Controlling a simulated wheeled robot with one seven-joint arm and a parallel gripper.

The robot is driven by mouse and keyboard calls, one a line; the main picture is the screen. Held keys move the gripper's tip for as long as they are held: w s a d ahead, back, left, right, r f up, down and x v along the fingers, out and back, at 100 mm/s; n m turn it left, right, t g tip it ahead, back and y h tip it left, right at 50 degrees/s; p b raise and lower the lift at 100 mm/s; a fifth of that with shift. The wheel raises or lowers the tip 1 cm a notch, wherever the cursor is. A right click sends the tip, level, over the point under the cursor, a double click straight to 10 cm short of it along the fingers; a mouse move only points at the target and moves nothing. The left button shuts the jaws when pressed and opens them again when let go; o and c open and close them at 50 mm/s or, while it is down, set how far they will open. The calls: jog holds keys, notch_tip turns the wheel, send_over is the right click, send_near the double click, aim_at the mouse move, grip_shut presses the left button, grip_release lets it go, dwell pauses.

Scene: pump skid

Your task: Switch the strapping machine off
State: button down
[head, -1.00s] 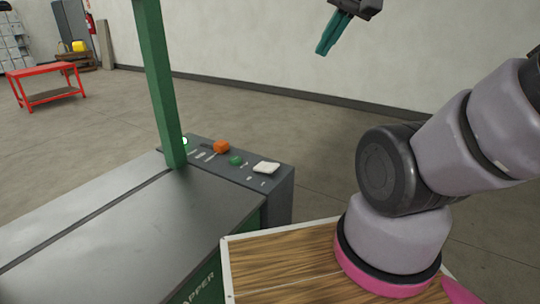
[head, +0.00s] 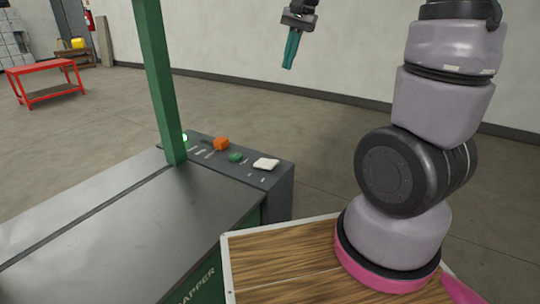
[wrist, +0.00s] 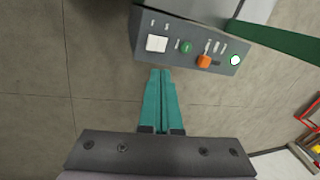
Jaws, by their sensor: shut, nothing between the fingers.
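The strapping machine (head: 110,225) has a grey top and a green arch post, with a dark control panel (head: 275,180) at its far right end. On the panel are an orange knob (head: 221,143), a green button (head: 236,157), a white square switch (head: 266,164) and a lit greenish-white lamp (head: 184,138). In the wrist view the white switch (wrist: 157,43), green button (wrist: 186,47), orange knob (wrist: 204,61) and lit lamp (wrist: 235,60) lie ahead of the fingertips. My gripper (head: 289,66) has teal fingers, shut and empty, raised above and beyond the panel; it also shows in the wrist view (wrist: 161,72).
A red table (head: 45,82) stands on the floor at the back left, with a wooden bench (head: 75,58) behind it. A wall runs along the back. The floor (head: 330,140) right of the panel is clear.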

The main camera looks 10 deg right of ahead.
jog(key=m+g+h, duration=0.1)
jog(key=g, duration=0.1)
send_over(272, 162)
jog(key=s, duration=0.2)
notch_tip(272, 162, down, 8)
jog(key=f, duration=0.1)
jog(key=w+a+f+g+h, duration=0.1)
jog(key=w+f, duration=0.1)
jog(key=f, duration=0.4)
jog(key=w+a+f+m+g+h, duration=0.1)
jog(key=w+a+f+h, duration=0.1)
jog(key=f, duration=0.4)
jog(key=shift+w+f, duration=0.3)
jog(key=shift+w, duration=0.45)
jog(key=shift+a, duration=0.1)
jog(key=x, duration=1.4)
jog(key=shift+s+d, duration=0.1)
jog(key=shift+d, duration=0.1)
